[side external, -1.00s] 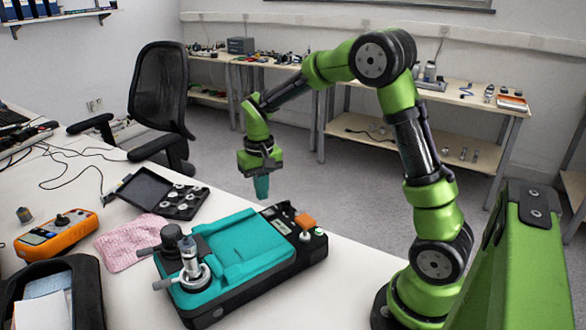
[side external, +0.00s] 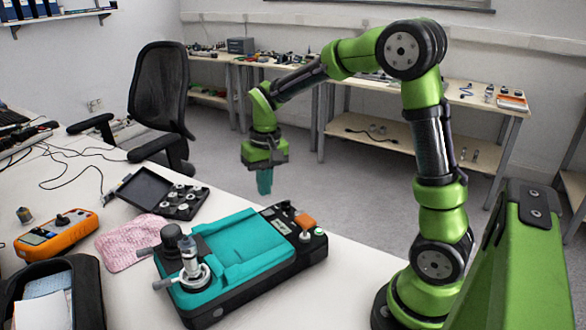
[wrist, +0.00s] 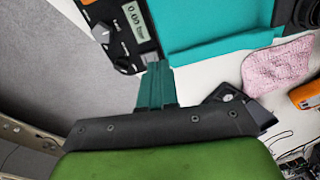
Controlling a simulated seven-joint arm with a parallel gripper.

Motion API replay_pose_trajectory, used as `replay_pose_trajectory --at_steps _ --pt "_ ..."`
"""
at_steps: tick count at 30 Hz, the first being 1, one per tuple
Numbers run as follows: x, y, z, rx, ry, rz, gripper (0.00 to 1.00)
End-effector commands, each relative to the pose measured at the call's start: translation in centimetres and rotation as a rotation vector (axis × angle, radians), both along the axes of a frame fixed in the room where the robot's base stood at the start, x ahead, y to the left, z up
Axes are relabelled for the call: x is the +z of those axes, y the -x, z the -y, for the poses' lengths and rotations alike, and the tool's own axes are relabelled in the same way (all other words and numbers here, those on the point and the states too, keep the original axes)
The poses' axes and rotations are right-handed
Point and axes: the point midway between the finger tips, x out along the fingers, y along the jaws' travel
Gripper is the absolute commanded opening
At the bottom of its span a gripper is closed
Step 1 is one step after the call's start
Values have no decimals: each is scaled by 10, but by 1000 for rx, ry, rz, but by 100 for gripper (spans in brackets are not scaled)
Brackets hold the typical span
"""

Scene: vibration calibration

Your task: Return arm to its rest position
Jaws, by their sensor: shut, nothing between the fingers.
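My gripper (side external: 264,182) hangs fingers down above the far edge of the white table, behind the calibration device in the side view. Its teal fingers are shut and hold nothing. They also show in the wrist view (wrist: 157,72), pointing toward the device's control panel. The teal and black calibration device (side external: 240,248) lies on the table, with a metal clamp fitting (side external: 192,268) at its left end. An orange block and a green button sit at its right end. The wrist view shows the device's teal top (wrist: 205,20) and a small display reading about 0.00.
An open black case (side external: 165,195), a pink cloth (side external: 130,242), an orange meter (side external: 55,236) and a black bag (side external: 85,285) lie left of the device. An office chair (side external: 160,90) stands behind the table. Workbenches line the back wall. The air around my gripper is clear.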

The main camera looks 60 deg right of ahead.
Motion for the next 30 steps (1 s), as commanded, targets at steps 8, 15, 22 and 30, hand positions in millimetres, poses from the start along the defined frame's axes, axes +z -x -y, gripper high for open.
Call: replay_pose_trajectory --at_steps 8,15,22,30 --pt "53 69 -50 55 -58 239 0" --pt "78 128 -81 105 -88 450 0" --pt "91 154 -93 137 -94 568 0" --pt "98 156 -94 145 -93 594 0"
